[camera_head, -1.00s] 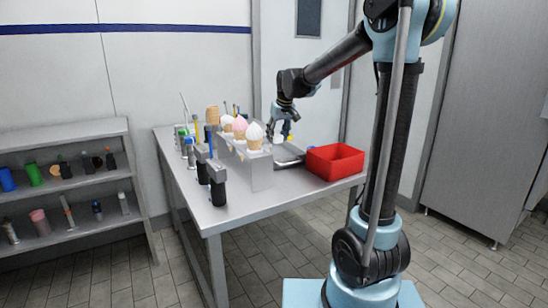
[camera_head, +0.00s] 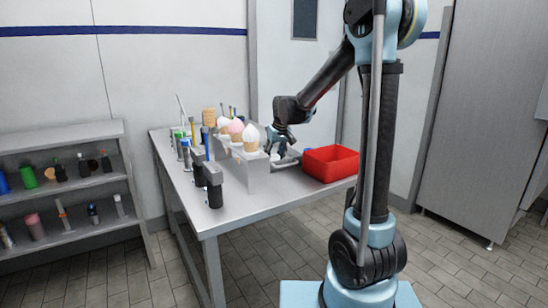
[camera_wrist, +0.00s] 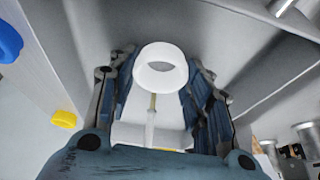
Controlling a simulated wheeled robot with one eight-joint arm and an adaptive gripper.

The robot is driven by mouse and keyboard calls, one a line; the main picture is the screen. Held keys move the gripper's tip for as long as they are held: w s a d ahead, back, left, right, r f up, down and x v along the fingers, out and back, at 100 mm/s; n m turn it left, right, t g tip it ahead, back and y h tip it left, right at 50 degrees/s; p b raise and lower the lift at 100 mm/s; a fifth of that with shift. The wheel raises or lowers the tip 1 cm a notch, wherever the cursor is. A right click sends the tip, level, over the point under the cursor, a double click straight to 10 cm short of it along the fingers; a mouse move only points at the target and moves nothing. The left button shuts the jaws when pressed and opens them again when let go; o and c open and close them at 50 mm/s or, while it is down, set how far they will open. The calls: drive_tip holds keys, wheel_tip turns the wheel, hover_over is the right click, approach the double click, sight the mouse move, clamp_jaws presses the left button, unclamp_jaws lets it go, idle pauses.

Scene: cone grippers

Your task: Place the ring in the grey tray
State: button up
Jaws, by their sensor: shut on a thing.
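A white ring (camera_wrist: 160,78) sits between the fingers of my gripper (camera_wrist: 160,72) in the wrist view, and the gripper is shut on it. In the head view my gripper (camera_head: 279,150) is low over the table, at the near-left part of the grey tray (camera_head: 289,166). The gripper hides part of the tray, and I cannot make out the ring there. I cannot tell whether the ring touches the surface below it.
A red bin (camera_head: 331,166) stands right of the tray. A rack (camera_head: 257,179) with ice cream cones stands left of it. Black holders (camera_head: 214,190) are at the table's near side. The wrist view shows a blue object (camera_wrist: 9,40) and a yellow one (camera_wrist: 64,119).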

drive_tip(key=shift+f, duration=0.1)
drive_tip(key=o, duration=0.8)
drive_tip(key=v, duration=1.2)
drive_tip(key=s+d+f+m+h, duration=0.1)
drive_tip(key=s+d+f+m, duration=0.1)
drive_tip(key=s+d, duration=0.7)
drive_tip(key=s+d+f+m, duration=0.2)
drive_tip(key=s+d, duration=0.6)
drive_tip(key=s, duration=0.1)
drive_tip(key=shift+m+g+h, duration=0.6)
drive_tip(key=shift+m+g, duration=0.2)
drive_tip(key=s+d+f, duration=0.1)
drive_tip(key=s+f, duration=0.4)
drive_tip(key=s+d+f, duration=0.2)
drive_tip(key=s+f, duration=0.2)
drive_tip(key=s, duration=0.2)
drive_tip(key=s+d+f, duration=0.1)
drive_tip(key=s+f, duration=0.4)
drive_tip(key=shift+s+d+f, duration=0.2)
drive_tip(key=shift+d+f, duration=0.15)
drive_tip(key=shift+d, duration=0.05)
